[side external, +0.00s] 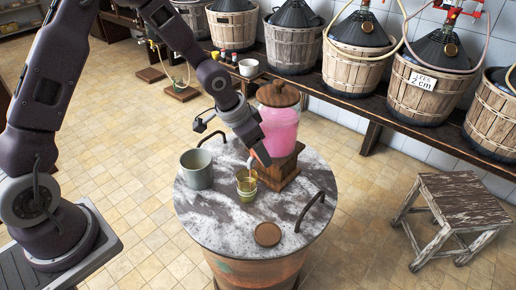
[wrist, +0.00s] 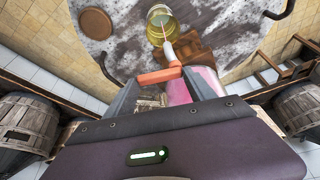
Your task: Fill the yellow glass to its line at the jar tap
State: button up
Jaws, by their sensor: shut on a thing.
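The yellow glass (side external: 246,188) stands upright on the marble top, under the jar's tap. The jar (side external: 281,128), with pink contents and a wooden lid, sits on a wooden stand (side external: 281,168). My gripper (side external: 260,158) is at the front of the jar. In the wrist view my gripper (wrist: 162,78) is shut on the orange tap handle (wrist: 158,76).
A grey pot (side external: 197,170) stands left of the glass. A round wooden coaster (side external: 267,234) lies at the front of the marble top (side external: 215,222). Dark curved handles (side external: 312,208) rise from its edges. A stool (side external: 455,200) stands at right; basketed demijohns (side external: 357,67) line the back bench.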

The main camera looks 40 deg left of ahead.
jog(key=o, duration=1.4)
jog(key=v, duration=0.7)
